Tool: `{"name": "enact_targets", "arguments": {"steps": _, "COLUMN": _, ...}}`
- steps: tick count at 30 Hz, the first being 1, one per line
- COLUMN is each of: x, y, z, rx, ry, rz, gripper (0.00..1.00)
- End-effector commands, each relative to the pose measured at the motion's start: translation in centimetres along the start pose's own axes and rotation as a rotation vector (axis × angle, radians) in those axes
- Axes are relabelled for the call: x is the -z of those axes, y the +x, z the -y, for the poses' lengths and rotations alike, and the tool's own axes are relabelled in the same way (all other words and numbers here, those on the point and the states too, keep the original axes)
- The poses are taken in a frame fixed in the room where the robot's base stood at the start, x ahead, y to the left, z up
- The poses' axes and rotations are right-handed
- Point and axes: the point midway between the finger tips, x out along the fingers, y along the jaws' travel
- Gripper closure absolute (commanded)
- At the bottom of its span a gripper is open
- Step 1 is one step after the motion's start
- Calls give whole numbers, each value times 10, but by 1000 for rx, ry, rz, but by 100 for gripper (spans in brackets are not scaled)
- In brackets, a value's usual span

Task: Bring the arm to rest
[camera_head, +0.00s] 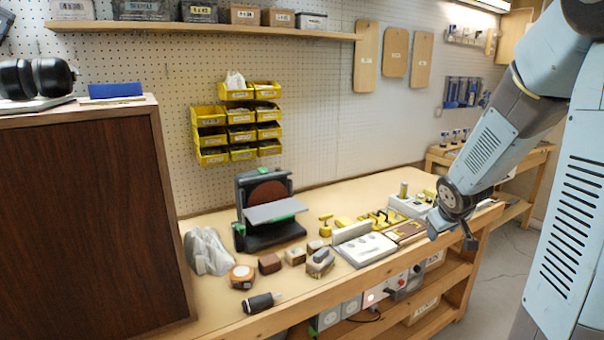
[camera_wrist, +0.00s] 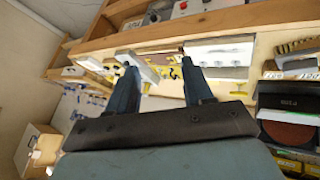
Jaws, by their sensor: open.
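My arm (camera_head: 490,140) comes in from the upper right in the head view and reaches down toward the bench's right part. My gripper (camera_head: 455,236) is at its lower end, in front of the bench's front edge. In the wrist view my gripper (camera_wrist: 162,75) shows two dark fingers spread apart with nothing held between them. The workbench (camera_head: 345,203) shows beyond the fingers in the wrist view.
A dark wooden cabinet (camera_head: 85,215) stands at the left. A disc sander (camera_head: 268,210), several small blocks and a white-and-grey fixture (camera_head: 366,248) are on the bench. Yellow bins (camera_head: 239,134) hang on the pegboard. Open floor (camera_head: 505,262) lies right of the bench.

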Motion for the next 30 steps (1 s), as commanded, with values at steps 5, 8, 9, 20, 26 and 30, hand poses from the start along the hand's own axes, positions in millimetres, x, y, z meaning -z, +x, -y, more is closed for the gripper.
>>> {"name": "enact_targets", "arguments": {"steps": 5, "x": 1, "y": -54, "z": 7, "rx": -32, "ry": 55, "rz": 17, "gripper": 49}}
{"name": "enact_targets", "arguments": {"steps": 8, "x": -2, "y": -83, "z": 13, "rx": -38, "ry": 90, "rz": 27, "gripper": 49}}
{"name": "enact_targets", "arguments": {"steps": 9, "x": -4, "y": -94, "z": 16, "rx": -37, "ry": 105, "rz": 31, "gripper": 49}}
{"name": "enact_targets", "arguments": {"steps": 20, "x": -33, "y": -188, "z": 54, "rx": 26, "ry": 231, "rz": 53, "gripper": 49}}
{"name": "enact_targets", "arguments": {"steps": 26, "x": -57, "y": -235, "z": 80, "rx": 105, "ry": 287, "rz": 60, "gripper": 49}}
{"name": "enact_targets", "arguments": {"steps": 30, "x": -73, "y": -260, "z": 96, "rx": 164, "ry": 312, "rz": 65, "gripper": 49}}
